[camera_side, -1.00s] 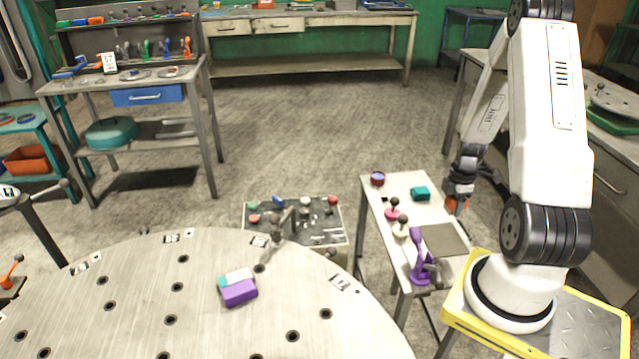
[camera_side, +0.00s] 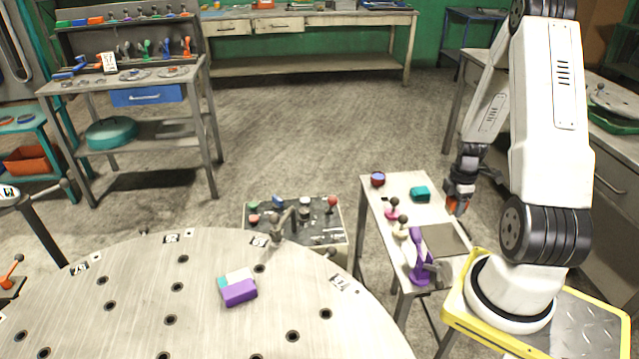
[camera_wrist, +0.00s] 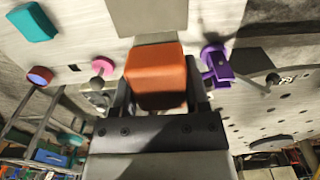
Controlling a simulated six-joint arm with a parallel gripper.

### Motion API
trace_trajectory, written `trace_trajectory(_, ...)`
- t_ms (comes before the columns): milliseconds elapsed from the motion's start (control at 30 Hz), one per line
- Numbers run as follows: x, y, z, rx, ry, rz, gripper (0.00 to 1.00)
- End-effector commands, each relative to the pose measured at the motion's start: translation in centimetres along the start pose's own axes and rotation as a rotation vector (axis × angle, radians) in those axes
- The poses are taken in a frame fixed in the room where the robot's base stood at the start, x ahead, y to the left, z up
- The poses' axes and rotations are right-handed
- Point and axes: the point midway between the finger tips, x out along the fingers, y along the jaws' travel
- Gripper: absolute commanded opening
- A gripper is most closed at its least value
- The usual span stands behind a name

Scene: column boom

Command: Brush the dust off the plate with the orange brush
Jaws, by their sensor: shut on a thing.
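My gripper (camera_side: 458,192) is shut on the orange brush (camera_side: 457,205) and holds it above the far right part of the small table. In the wrist view the brush (camera_wrist: 155,75) is a blocky orange shape between the two fingers; its bristles are hidden. The plate (camera_side: 443,239) is a flat grey-brown square at the right side of the small table. The brush looks apart from it, on its far side. In the wrist view the plate (camera_wrist: 150,16) shows at the top, partly cut off. I cannot make out dust on it.
On the small table (camera_side: 392,187) stand a purple clamp (camera_side: 419,262), a pink-based knob (camera_side: 393,212), a cream-based knob (camera_side: 401,229), a teal block (camera_side: 420,194) and a dark red cup (camera_side: 377,179). A round perforated table (camera_side: 215,335) is at the front left.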

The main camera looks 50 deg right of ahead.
Motion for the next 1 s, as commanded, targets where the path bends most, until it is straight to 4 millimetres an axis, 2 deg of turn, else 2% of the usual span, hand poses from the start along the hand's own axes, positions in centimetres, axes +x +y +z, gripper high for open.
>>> trace_trajectory(167,-1.0,0.1,0.0,0.000,-0.001,0.003,0.11)
trace_trajectory(567,-5.0,0.1,0.0,0.000,-0.001,0.004,0.11)
trace_trajectory(867,-4.8,2.7,-3.7,-0.141,0.000,0.001,0.11)
trace_trajectory(1000,-4.8,4.2,-6.4,-0.236,0.000,0.000,0.11)
